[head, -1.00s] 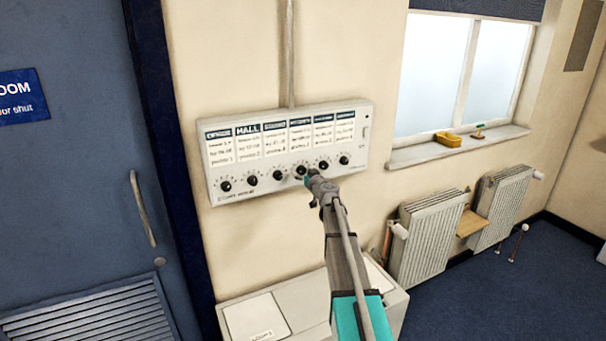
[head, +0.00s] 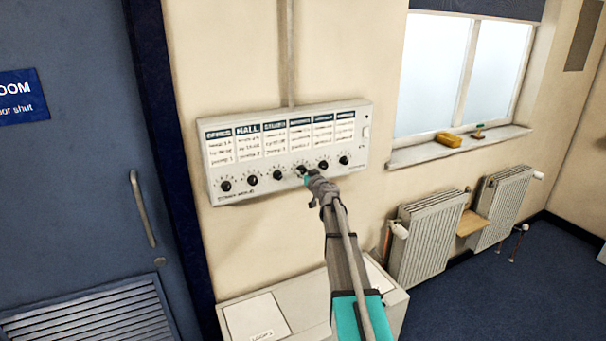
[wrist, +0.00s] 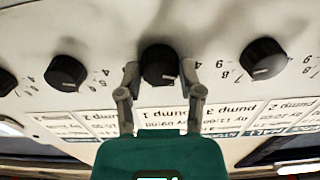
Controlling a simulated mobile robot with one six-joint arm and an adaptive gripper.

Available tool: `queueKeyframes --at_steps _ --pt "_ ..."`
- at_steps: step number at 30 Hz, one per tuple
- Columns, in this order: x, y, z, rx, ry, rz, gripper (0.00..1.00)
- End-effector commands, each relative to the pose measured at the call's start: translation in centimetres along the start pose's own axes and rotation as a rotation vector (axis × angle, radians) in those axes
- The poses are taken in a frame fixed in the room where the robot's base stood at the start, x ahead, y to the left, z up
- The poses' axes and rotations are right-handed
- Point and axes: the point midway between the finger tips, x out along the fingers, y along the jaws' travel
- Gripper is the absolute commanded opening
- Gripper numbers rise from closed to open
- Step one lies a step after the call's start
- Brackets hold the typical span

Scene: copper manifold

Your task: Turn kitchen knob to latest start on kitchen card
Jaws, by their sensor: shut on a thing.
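A white control panel (head: 360,150) hangs on the wall with a row of cards and a black knob under each. My gripper (wrist: 160,78) is shut on the fourth knob from the left (wrist: 160,64), one finger on each side, in the upside-down wrist view. In the head view my gripper (head: 304,176) partly covers this knob. The card above it (head: 300,136) has a dark heading too blurred to read, so I cannot confirm that it is the kitchen card. The held knob's pointer setting is unclear.
Neighbouring knobs sit close on both sides, the third (wrist: 265,60) and the fifth (wrist: 67,71). A white cabinet (head: 270,315) stands below the panel. A blue door (head: 70,190) is at left; a window and radiators (head: 428,240) are at right.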

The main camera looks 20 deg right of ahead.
Motion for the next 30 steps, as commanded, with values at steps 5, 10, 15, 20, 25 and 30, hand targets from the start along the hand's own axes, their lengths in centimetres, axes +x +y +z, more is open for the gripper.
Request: queueKeyframes --at_steps 5,10,15,20,25,30 --pt "0.07 -0.01 -0.02 0.078 0.0 -0.001 0.01" --pt "0.08 0.0 -0.02 0.195 0.0 -0.001 0.01" --pt "0.09 0.01 -0.03 0.343 0.0 -0.001 0.01" --pt "0.1 0.01 -0.03 0.496 0.0 0.0 0.01" --pt "0.11 0.02 -0.03 0.656 0.0 0.0 0.01" --pt "0.13 0.02 -0.04 0.8 0.001 0.0 0.01"
